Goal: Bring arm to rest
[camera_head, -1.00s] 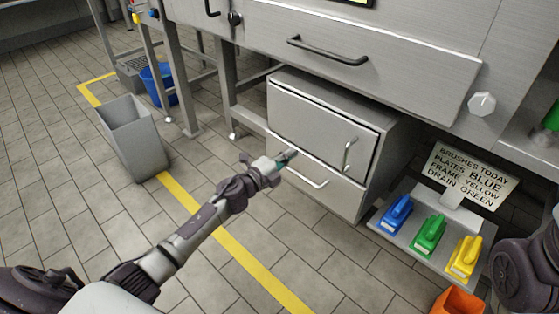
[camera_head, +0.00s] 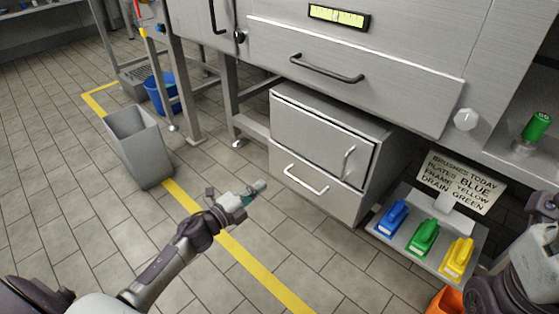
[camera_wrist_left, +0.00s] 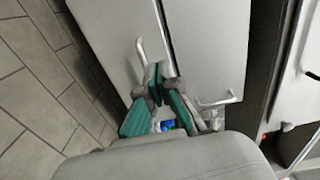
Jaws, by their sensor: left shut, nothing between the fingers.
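My left gripper (camera_head: 258,188) is at the end of my left arm, in front of the low grey cabinet and over the tiled floor. Its fingers are shut and empty. In the left wrist view the gripper (camera_wrist_left: 157,75) has its grey and teal fingers together at the tips, with the cabinet front (camera_wrist_left: 115,35) and its handles beyond. A small blue patch shows between the finger bases; I cannot tell what it is. Part of my right arm (camera_head: 530,270) shows at the lower right edge, but its gripper is not clearly visible.
The low cabinet (camera_head: 318,135) stands under the counter, its door and drawer shut. Blue (camera_head: 391,218), green (camera_head: 423,238) and yellow (camera_head: 458,258) brushes sit on a tray by a sign (camera_head: 461,182). A grey bin (camera_head: 138,145) stands left. Floor around my left gripper is clear.

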